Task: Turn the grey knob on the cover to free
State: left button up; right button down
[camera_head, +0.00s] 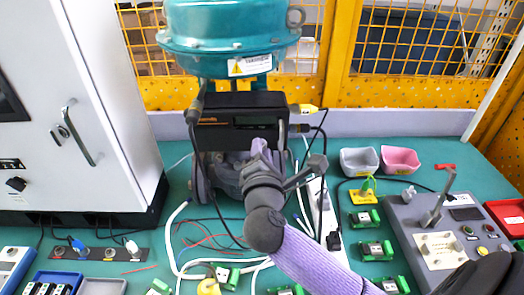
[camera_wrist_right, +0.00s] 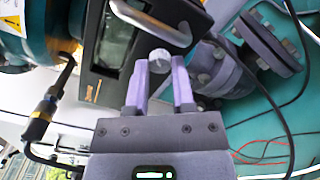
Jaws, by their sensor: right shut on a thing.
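The black positioner (camera_head: 222,132) with its cover and dark display window hangs below the teal actuator (camera_head: 228,30). In the right wrist view the cover (camera_wrist_right: 100,88) is tilted, with its window (camera_wrist_right: 117,38) at the upper left. My right gripper (camera_head: 262,150) reaches up to the lower front of the cover. In the wrist view its purple fingers (camera_wrist_right: 160,72) are shut on the round grey knob (camera_wrist_right: 160,58), one finger on each side. The knob is hidden behind the gripper in the head view. Any mark on the knob is too small to read. My left gripper is out of view.
A silver bar (camera_wrist_right: 150,20) runs close past the fingertips. Cables hang around the positioner. A white cabinet (camera_head: 105,60) stands at left, a grey control box (camera_head: 432,225) at right. Two bins (camera_head: 359,160) and several green modules lie on the teal table (camera_head: 180,170).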

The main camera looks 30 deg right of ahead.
jog(key=shift+n+p, duration=6.15)
jog(key=shift+n, duration=2.75)
jog(key=shift+c, duration=2.3)
grip_release()
